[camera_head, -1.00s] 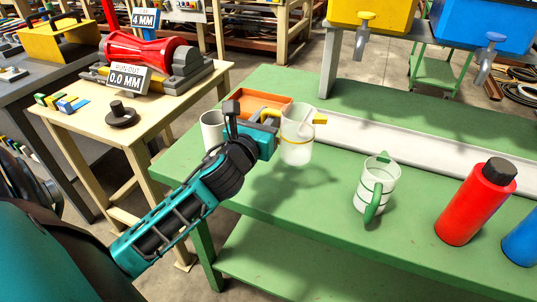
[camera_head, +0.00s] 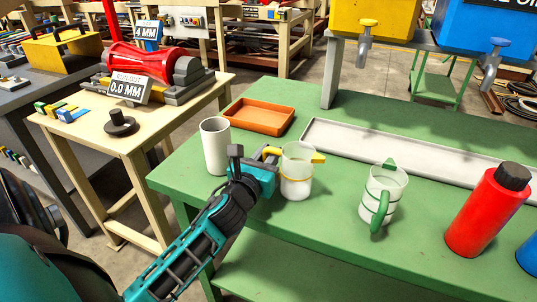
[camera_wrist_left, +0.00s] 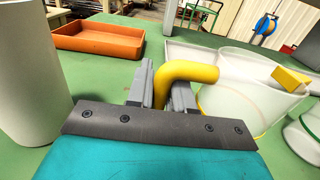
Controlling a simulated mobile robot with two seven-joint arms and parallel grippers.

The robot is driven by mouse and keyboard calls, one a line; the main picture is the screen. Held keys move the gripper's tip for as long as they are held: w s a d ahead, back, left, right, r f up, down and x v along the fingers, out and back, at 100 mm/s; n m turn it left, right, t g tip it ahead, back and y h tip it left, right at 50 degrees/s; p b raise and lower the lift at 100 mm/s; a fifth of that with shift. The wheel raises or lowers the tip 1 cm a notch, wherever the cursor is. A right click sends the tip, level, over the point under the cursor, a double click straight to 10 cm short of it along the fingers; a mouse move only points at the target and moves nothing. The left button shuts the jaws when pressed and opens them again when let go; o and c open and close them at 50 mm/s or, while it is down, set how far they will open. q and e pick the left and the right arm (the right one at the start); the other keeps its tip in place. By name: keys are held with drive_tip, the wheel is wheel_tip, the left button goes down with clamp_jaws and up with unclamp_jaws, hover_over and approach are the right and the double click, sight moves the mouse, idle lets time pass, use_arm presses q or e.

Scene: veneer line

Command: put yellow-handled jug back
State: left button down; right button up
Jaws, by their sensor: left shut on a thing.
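The yellow-handled jug (camera_head: 298,173) is a clear, whitish jug with a yellow band and yellow spout. It is upright at the left part of the green bench, in front of the long white tray; whether its base touches the bench I cannot tell. My left gripper (camera_head: 267,160) is shut on its yellow handle from the left. In the left wrist view the handle (camera_wrist_left: 188,72) passes between the gripper's fingers (camera_wrist_left: 162,92), and the jug body (camera_wrist_left: 245,90) is at the right. My right gripper is not in view.
A white cylinder (camera_head: 215,146) stands close left of my gripper. An orange tray (camera_head: 259,118) lies behind it. The long white tray (camera_head: 400,158) runs behind the jug. A green-handled jug (camera_head: 383,190) and a red bottle (camera_head: 485,215) stand to the right. Bench surface between the jugs is clear.

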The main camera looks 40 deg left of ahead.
use_arm(q)
drive_tip(key=c, duration=1)
unclamp_jaws()
drive_tip(key=shift+r, duration=0.25)
drive_tip(key=v, duration=1)
drive_tip(key=shift+s+f, duration=0.15)
drive_tip(key=shift+s, duration=0.25)
drive_tip(key=shift+s+d+b, duration=0.15)
drive_tip(key=shift+s+b, duration=0.15)
drive_tip(key=shift+s, duration=0.3)
drive_tip(key=shift+s, duration=0.1)
